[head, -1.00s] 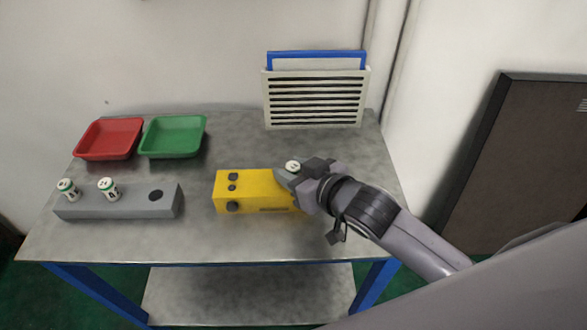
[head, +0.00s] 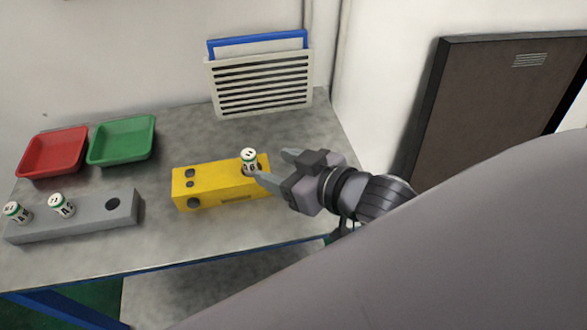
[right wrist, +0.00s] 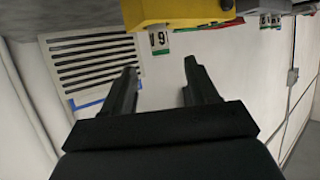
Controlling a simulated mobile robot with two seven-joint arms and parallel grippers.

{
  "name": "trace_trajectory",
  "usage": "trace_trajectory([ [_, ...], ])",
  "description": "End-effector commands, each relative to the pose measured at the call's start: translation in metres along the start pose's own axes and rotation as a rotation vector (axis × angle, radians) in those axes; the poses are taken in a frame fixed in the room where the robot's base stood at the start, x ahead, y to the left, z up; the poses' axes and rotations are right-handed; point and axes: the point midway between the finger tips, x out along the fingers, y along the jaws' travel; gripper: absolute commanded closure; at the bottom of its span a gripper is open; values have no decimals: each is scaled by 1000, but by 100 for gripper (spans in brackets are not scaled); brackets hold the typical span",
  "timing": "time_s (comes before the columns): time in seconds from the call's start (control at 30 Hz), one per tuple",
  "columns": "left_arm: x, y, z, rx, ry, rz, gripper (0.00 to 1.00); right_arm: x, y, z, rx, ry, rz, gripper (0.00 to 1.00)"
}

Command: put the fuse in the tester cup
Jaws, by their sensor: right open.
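The fuse (head: 249,160), a white cylinder with a green band and dark marks, stands upright at the right end of the yellow tester (head: 208,186). Its lower end sits at the dark cup there; how deep it sits cannot be told. In the right wrist view the fuse (right wrist: 160,41) juts from the tester (right wrist: 180,10), ahead of the fingers. My right gripper (head: 275,167) is open and empty, just right of the fuse and apart from it. It also shows in the right wrist view (right wrist: 160,68). My left gripper is not in view.
A grey block (head: 85,221) at the left holds two similar fuses (head: 16,212) (head: 62,205) and has an empty hole (head: 113,204). A red tray (head: 52,152) and a green tray (head: 122,141) lie behind it. A slatted rack (head: 262,83) stands at the back.

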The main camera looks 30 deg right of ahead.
Motion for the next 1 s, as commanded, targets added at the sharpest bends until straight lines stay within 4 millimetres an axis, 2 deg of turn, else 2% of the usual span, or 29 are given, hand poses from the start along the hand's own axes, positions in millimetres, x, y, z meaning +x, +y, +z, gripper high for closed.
trace_trajectory([
  [0.1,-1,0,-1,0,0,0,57,-16,0,1,0,-2,1,41],
  [0.3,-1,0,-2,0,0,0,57,-29,0,0,1,-1,0,41],
  [1.0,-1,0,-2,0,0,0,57,-31,0,0,1,0,0,41],
])
